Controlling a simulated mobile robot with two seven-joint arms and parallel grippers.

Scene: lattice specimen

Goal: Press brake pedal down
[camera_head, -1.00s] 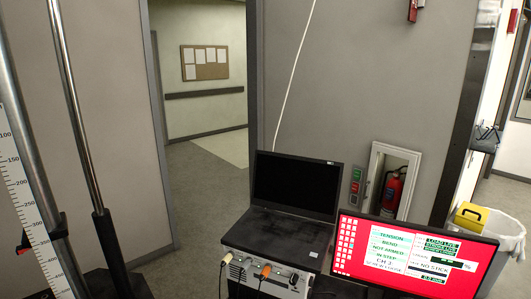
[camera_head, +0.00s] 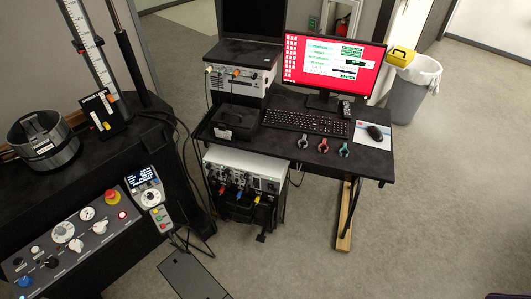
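I cannot pick out a brake pedal for certain. A dark flat plate (camera_head: 192,277) lies on the floor at the bottom edge, below the front of the machine, and the frame cuts it off. A cable runs down near it from the handheld control unit (camera_head: 150,197) on the machine's front corner. Whether this plate is the pedal cannot be told. Neither of my grippers shows in the head view.
A machine control panel (camera_head: 75,236) with knobs and a red stop button stands at left. A black desk (camera_head: 368,162) holds a monitor (camera_head: 333,68), keyboard (camera_head: 291,122) and mouse. A waste bin (camera_head: 411,92) stands behind it. The right-hand floor is open.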

